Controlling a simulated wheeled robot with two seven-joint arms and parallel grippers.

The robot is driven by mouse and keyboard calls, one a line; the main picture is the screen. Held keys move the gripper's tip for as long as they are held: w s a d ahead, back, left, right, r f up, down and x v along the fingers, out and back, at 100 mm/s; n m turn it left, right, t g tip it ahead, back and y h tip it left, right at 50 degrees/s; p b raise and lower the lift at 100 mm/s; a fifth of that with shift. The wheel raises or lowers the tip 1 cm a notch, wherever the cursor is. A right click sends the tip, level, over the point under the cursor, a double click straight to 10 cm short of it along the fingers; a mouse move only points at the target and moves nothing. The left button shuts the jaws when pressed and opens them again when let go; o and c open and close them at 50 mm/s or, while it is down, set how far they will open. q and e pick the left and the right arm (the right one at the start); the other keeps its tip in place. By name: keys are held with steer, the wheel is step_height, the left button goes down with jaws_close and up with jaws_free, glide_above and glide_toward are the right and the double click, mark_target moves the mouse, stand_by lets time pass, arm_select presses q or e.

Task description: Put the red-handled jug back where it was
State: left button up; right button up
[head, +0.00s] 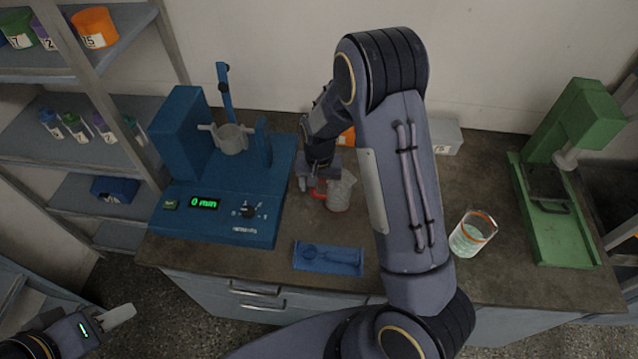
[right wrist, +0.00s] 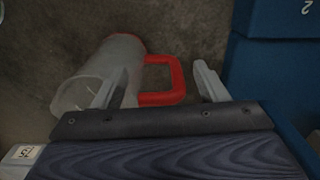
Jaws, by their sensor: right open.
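My right gripper (head: 307,182) is at the jug's handle side. In the right wrist view my right gripper (right wrist: 166,86) is open. The red handle (right wrist: 178,78) lies between its two fingers, and the left finger overlaps the edge of the jug's body (right wrist: 100,75). The fingers do not close on the handle. My left gripper (head: 118,318) is at the lower left, away from the bench; its opening is unclear.
The blue shaker (head: 215,210) stands at left, its display reading 0 min. A blue tray (head: 328,258) lies at the front edge. A beaker with an orange band (head: 472,234) and a green press (head: 560,215) stand at right. My right arm hides the bench's middle.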

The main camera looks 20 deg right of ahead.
step_height(320, 180, up, 11)
steer(key=shift+r+b, duration=0.1)
steer(key=shift+b, duration=0.35)
steer(key=s+a+r+n+t+y, duration=0.1)
steer(key=s+r, duration=0.2)
steer(key=s, duration=0.5)
steer(key=s+a+r+n+t+y, duration=0.1)
steer(key=s+r, duration=0.3)
steer(key=s, duration=0.4)
steer(key=s+r+n+t+y, duration=0.1)
steer(key=s+r+n+t, duration=0.1)
steer(key=s, duration=0.6)
steer(key=shift+s+a+r+t+y, duration=0.3)
steer(key=shift+a+r+t+y, duration=0.1)
steer(key=shift+r+t, duration=0.35)
